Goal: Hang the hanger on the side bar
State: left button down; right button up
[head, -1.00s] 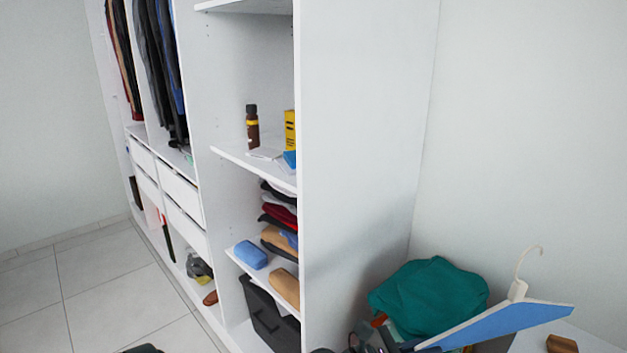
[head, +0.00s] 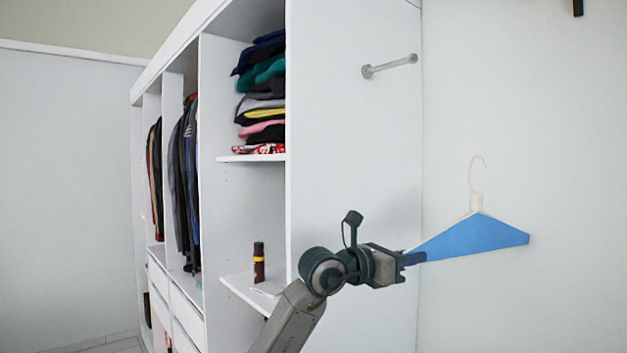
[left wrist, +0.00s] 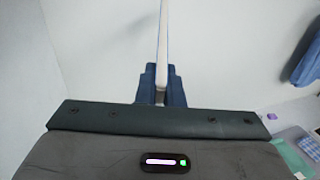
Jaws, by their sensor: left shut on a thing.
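The hanger (head: 472,238) is blue with a pale edge and a white hook pointing up. It is held upright in the air, to the right of the wardrobe's side panel. My left gripper (head: 412,259) is shut on its left lower end. In the left wrist view the hanger (left wrist: 162,40) shows edge-on as a pale strip between the fingers (left wrist: 161,86). The side bar (head: 390,66) is a short metal rod on the side panel, above and to the left of the hanger's hook, apart from it. My right gripper is not in view.
The wardrobe's white side panel (head: 350,150) stands behind my left arm. Its open shelves hold folded clothes (head: 262,90) and a brown bottle (head: 259,262). A dark object (head: 578,8) is at the top right. The space between hook and bar looks clear.

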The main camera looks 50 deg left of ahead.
pick_arm(q)
jog(key=s+a+r+n+y+p, duration=0.1)
jog(key=s+a+r, duration=0.3)
jog(key=r, duration=0.5)
jog(key=s+a+r+n+t+y+p, duration=0.1)
jog(key=s+a+r+y, duration=0.2)
jog(key=a+r, duration=0.3)
jog(key=s+a+r+n+y+p, duration=0.1)
jog(key=s+a+r, duration=0.4)
jog(key=r, duration=0.7)
jog(key=shift+s+n+y, duration=0.35)
jog(key=shift+n+y, duration=0.05)
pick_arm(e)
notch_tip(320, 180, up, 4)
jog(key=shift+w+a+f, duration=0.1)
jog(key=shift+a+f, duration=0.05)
pick_arm(q)
jog(key=shift+r, duration=0.1)
jog(key=shift+d, duration=0.1)
